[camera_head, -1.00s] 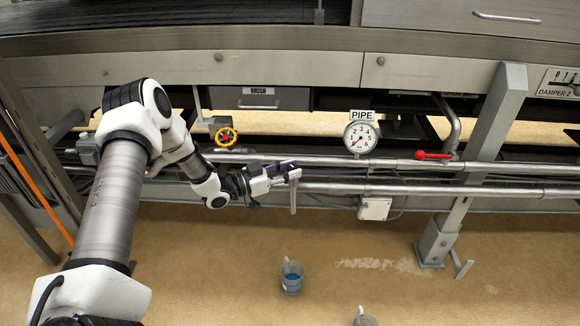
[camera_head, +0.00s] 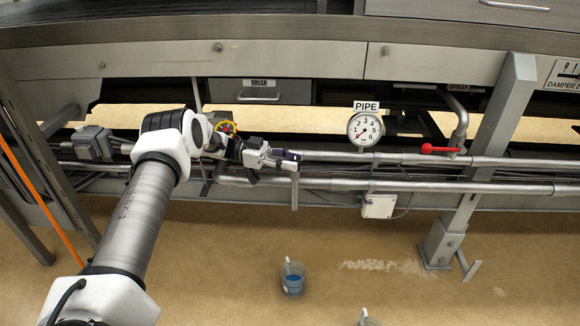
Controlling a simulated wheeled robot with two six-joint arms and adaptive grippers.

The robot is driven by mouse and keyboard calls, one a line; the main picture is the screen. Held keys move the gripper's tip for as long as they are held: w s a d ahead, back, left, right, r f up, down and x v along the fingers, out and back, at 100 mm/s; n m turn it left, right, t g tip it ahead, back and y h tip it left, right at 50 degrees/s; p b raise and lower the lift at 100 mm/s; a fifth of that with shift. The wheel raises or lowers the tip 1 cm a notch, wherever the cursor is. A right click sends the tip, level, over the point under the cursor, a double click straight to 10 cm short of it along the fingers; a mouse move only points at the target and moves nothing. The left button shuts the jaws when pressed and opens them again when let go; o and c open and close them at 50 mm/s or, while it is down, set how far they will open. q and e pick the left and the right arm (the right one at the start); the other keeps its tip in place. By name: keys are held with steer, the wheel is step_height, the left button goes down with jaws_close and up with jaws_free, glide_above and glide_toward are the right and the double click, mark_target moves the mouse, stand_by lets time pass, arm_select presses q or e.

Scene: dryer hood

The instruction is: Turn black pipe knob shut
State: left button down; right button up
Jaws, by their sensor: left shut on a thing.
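My left gripper (camera_head: 285,160) reaches in from the left to the metal pipes (camera_head: 330,183) under the hood. It is shut on the dark, purplish-black pipe knob (camera_head: 287,154), which is small and mostly covered by the fingers. A grey bar (camera_head: 294,192) hangs straight down just below the fingertips. I cannot tell whether it is joined to the knob. The round PIPE gauge (camera_head: 365,129) is to the right of the gripper, with its red needle toward the lower left. My right gripper is not in view.
A red lever (camera_head: 440,149) sits on the pipe at the right, near a slanted steel leg (camera_head: 480,165). A cup with blue contents (camera_head: 292,279) stands on the open floor below.

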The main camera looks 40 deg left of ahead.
mark_target(291, 159)
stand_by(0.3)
arm_select(q)
steer(key=c, duration=0.8)
jaws_free()
step_height(291, 159, up, 10)
steer(key=shift+r, duration=0.1)
